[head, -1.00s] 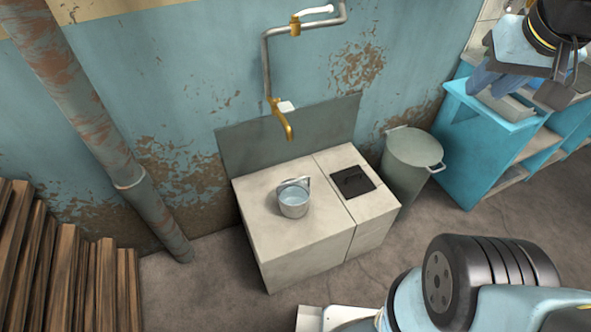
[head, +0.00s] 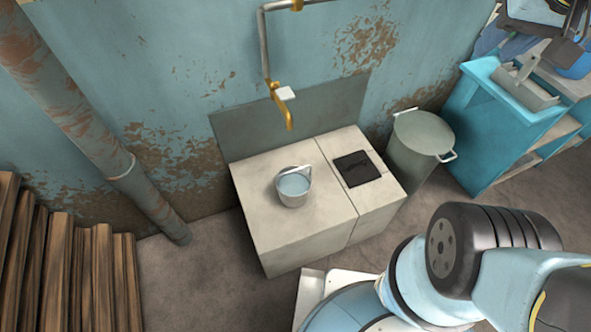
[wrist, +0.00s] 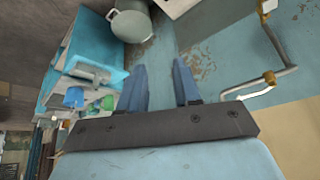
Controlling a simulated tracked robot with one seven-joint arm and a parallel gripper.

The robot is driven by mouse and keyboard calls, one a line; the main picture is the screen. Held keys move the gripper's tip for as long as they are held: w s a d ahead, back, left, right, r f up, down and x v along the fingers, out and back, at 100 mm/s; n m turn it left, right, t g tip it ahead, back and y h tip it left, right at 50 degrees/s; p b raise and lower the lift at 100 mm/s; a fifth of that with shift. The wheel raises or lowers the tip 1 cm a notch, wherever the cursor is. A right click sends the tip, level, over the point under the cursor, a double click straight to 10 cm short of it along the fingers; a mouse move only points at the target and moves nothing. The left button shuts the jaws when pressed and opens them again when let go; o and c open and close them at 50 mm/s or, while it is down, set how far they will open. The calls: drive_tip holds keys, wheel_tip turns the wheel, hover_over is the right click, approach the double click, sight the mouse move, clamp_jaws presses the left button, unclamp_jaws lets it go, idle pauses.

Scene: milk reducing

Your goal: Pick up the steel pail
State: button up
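The steel pail (head: 293,190) stands upright on the pale counter (head: 300,235) in the head view, with bluish water in it and its handle leaning over the rim. A brass tap (head: 288,112) hangs above and behind it. In the wrist view, my gripper (wrist: 159,64) has its two blue fingers spread apart with nothing between them. It is well away from the pail, at the upper right of the head view, where it is partly cut off. I cannot make out the pail in the wrist view.
A dark hatch (head: 356,168) lies on the counter's right part. A grey lidded bin (head: 421,135) stands to its right, then a blue shelf unit (head: 505,125). Wooden planks (head: 75,270) and a rusty pipe (head: 110,150) are at left. Floor left of the counter is clear.

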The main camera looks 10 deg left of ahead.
drive_tip(key=w+a+f+m+g+y, duration=0.1)
drive_tip(key=w+a+f, duration=0.8)
drive_tip(key=f, duration=0.2)
drive_tip(key=w+a+f+m+g+y, duration=0.2)
drive_tip(key=w+a+f, duration=0.7)
drive_tip(key=f, duration=0.2)
drive_tip(key=m+g+h, duration=0.2)
drive_tip(key=m, duration=0.2)
approach(305, 195)
drive_tip(key=shift+w+a+f, duration=0.1)
drive_tip(key=shift+a+f, duration=0.05)
drive_tip(key=shift+f, duration=1.55)
drive_tip(key=shift+w+a+f, duration=0.1)
drive_tip(key=shift+a+f, duration=0.1)
drive_tip(key=shift+f, duration=1.5)
drive_tip(key=shift+w+a+f, duration=0.1)
drive_tip(key=shift+a+f, duration=0.05)
drive_tip(key=shift+f, duration=1.55)
clamp_jaws()
